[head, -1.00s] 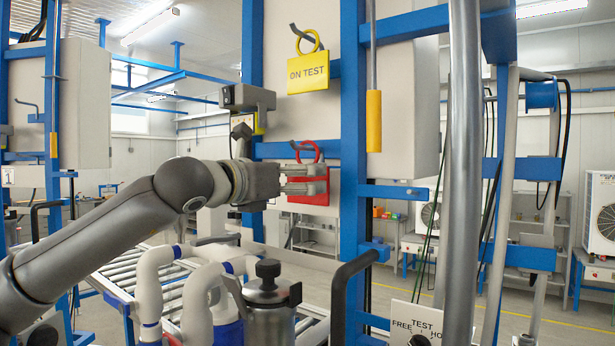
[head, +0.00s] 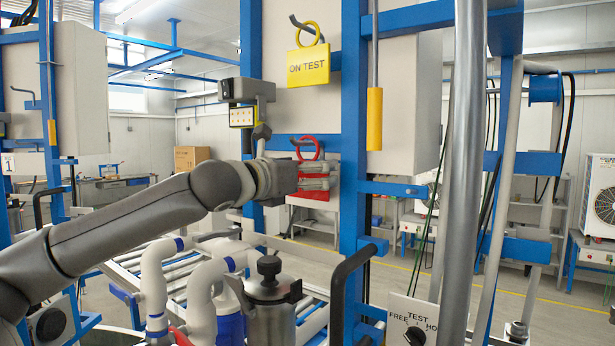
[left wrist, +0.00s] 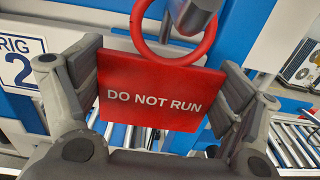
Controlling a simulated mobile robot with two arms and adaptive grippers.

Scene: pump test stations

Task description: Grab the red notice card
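The red notice card (head: 311,198) reads "DO NOT RUN" in the left wrist view (left wrist: 152,100). It hangs by its red ring (head: 306,141) from a dark hook on the pale panel of the blue-framed station. My left gripper (head: 318,176) is at the card, its fingers covering part of it in the head view. In the left wrist view the fingers are spread, one at each side edge of the card. I cannot tell whether either finger touches it. My right gripper is not in view.
A yellow "ON TEST" card (head: 308,64) hangs above on another hook. A blue upright (head: 353,150) and a yellow-handled rod (head: 374,120) stand right of the card. White pipes (head: 205,290) and a metal canister (head: 269,305) are below my left arm.

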